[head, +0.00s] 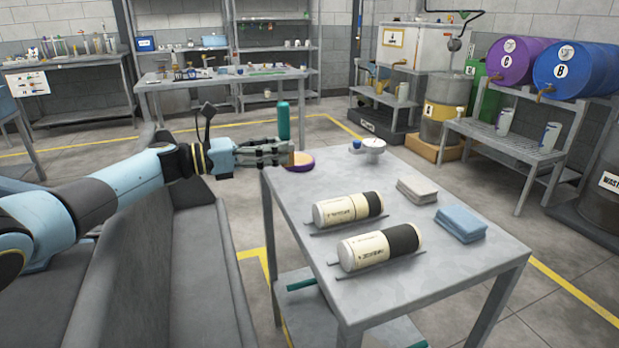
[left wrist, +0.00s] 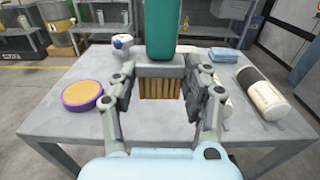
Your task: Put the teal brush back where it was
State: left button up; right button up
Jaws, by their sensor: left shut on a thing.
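The teal brush is upright in my left gripper (head: 284,153). Its teal handle (head: 284,120) rises above the fingers in the head view. In the left wrist view the handle (left wrist: 160,35) stands at the top, with tan bristles (left wrist: 160,89) pointing down between the fingers. My left gripper (left wrist: 165,90) is shut on the brush, at the far left end of the grey metal table (head: 300,205). Whether the bristles touch the table cannot be told. The right gripper is out of view.
A purple-rimmed round pad (head: 302,161) lies close beside the left gripper. A small white gauge-like item (head: 374,147) stands behind. Two cream-and-black cylinders (head: 348,209), a grey cloth stack (head: 417,191) and a blue cloth stack (head: 461,223) occupy the middle and right.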

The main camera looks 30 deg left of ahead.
pick_arm(q)
jog(key=b, duration=0.6)
send_over(306, 189)
notch_tip(306, 189, down, 6)
jog(key=shift+s+r, duration=0.1)
jog(key=shift+s, duration=0.05)
jog(key=shift+w, duration=0.2)
notch_tip(306, 189, down, 4)
jog(key=shift+r+b, duration=0.2)
jog(key=shift+b, duration=0.75)
jog(key=shift+f, duration=0.25)
jog(key=shift+r, duration=0.15)
jog(key=shift+f, duration=0.2)
jog(key=o, duration=1.3)
jog(key=shift+o, duration=0.2)
